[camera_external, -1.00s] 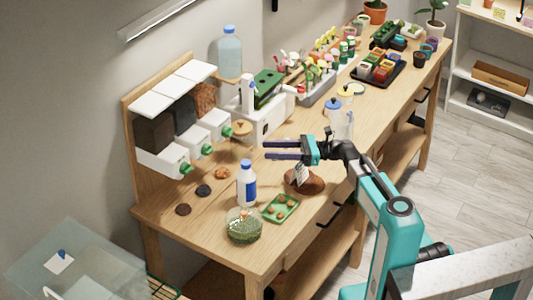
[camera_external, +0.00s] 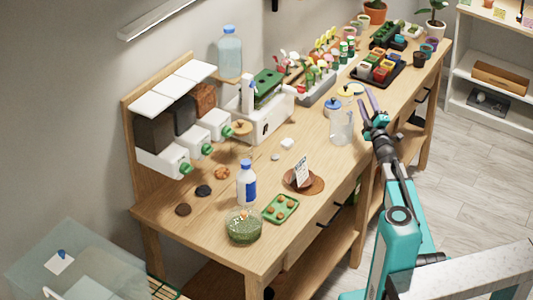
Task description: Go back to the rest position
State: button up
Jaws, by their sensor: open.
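My gripper (camera_external: 374,103) is open and empty. Its two dark fingers point up and away, above the right edge of the wooden bench (camera_external: 230,247), near the black tray of coloured pots. My teal arm rises from the lower right. On the bench, a brown round saucer (camera_external: 317,188) carries a small white printed card (camera_external: 302,170). A white bottle with a blue cap (camera_external: 246,184) stands left of it. A green tray with several orange-brown pieces (camera_external: 290,204) lies in front. A glass bowl of green stuff (camera_external: 243,227) stands at the near edge.
A clear jug (camera_external: 341,127) stands close left of my gripper. The black tray (camera_external: 393,78) with coloured pots lies behind it. Dispensers with green spouts (camera_external: 170,160) line the left side. A white shelf (camera_external: 464,60) stands at the right. The floor (camera_external: 460,170) beside the bench is clear.

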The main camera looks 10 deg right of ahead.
jog(key=s+d+f+m+g+h, duration=0.1)
jog(key=d+f+m+g+h, duration=0.4)
jog(key=d+f+m, duration=0.8)
jog(key=s+a+f+m+g+y, duration=0.1)
jog(key=s+a+f+g+y, duration=0.2)
jog(key=f, duration=0.7)
jog(key=s+a+f+m+g, duration=0.2)
jog(key=s+f+g, duration=0.15)
jog(key=f, duration=0.75)
jog(key=s+a+f+n+g+y+p, duration=0.1)
jog(key=s+a+f+g, duration=0.2)
jog(key=s+a+f, duration=0.5)
jog(key=s+a+f+g+y+p, duration=0.1)
jog(key=s+a+f+g, duration=0.3)
jog(key=s+f, duration=0.75)
jog(key=s+a+f+g, duration=0.2)
jog(key=s+g, duration=0.1)
jog(key=s, duration=0.7)
jog(key=s+a+f+g+p, duration=0.1)
jog(key=s+a+f+g, duration=0.1)
jog(key=s, duration=0.8)
jog(key=s+a+f+g, duration=0.2)
jog(key=s+g, duration=0.1)
jog(key=s, duration=0.7)
jog(key=shift+s+n+g, duration=0.25)
jog(key=shift+n+g, duration=0.05)
jog(key=shift+g, duration=0.05)
